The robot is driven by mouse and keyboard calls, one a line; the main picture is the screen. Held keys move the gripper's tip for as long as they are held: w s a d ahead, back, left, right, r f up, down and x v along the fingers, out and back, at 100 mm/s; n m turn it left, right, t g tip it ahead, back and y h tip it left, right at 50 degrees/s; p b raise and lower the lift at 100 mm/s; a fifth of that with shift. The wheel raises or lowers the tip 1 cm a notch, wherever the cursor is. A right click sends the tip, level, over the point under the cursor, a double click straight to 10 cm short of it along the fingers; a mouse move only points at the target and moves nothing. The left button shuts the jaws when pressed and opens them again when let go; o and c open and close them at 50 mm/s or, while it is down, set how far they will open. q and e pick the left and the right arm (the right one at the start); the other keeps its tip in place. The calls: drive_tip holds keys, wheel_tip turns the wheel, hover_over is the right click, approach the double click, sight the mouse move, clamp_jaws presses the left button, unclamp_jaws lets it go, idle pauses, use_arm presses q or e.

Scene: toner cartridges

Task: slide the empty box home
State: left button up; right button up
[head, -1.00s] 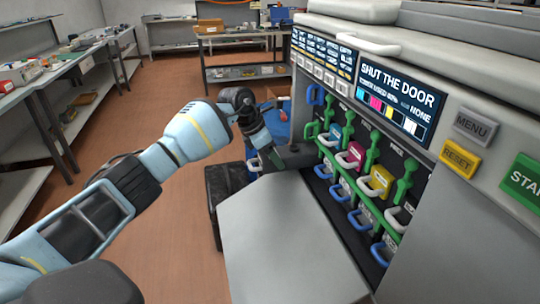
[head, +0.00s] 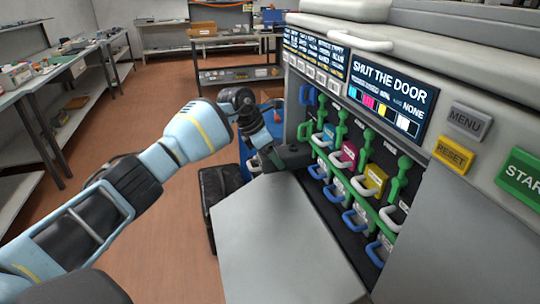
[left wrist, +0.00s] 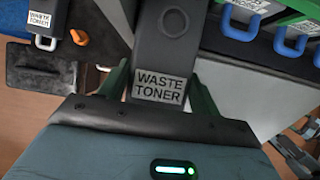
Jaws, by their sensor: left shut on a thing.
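A dark grey box labelled "WASTE TONER" (left wrist: 174,40) lies between the two dark green fingers of my left gripper (left wrist: 160,92) in the left wrist view. The gripper is shut on it at its labelled end. My right gripper is not in view.
The printer's open door (head: 285,235) spreads below the cartridges. Green levers (head: 365,150) and blue handles (head: 350,215) stick out along the bay. The display (head: 393,90) reads "SHUT THE DOOR". A black bin (head: 222,190) stands left of the door.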

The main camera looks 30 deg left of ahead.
sight(260, 156)
use_arm(q)
drive_tip(key=shift+w+d, duration=0.2)
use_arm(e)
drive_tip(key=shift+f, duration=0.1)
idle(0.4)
use_arm(q)
drive_tip(key=o, duration=1.7)
drive_tip(key=shift+f, duration=0.1)
drive_tip(key=shift+s+a, duration=0.1)
drive_tip(key=shift+s+a+p, duration=0.7)
drive_tip(key=shift+s, duration=0.15)
drive_tip(key=shift+s+a+p, duration=0.35)
drive_tip(key=shift+s+a, duration=0.2)
drive_tip(key=shift+s, duration=0.1)
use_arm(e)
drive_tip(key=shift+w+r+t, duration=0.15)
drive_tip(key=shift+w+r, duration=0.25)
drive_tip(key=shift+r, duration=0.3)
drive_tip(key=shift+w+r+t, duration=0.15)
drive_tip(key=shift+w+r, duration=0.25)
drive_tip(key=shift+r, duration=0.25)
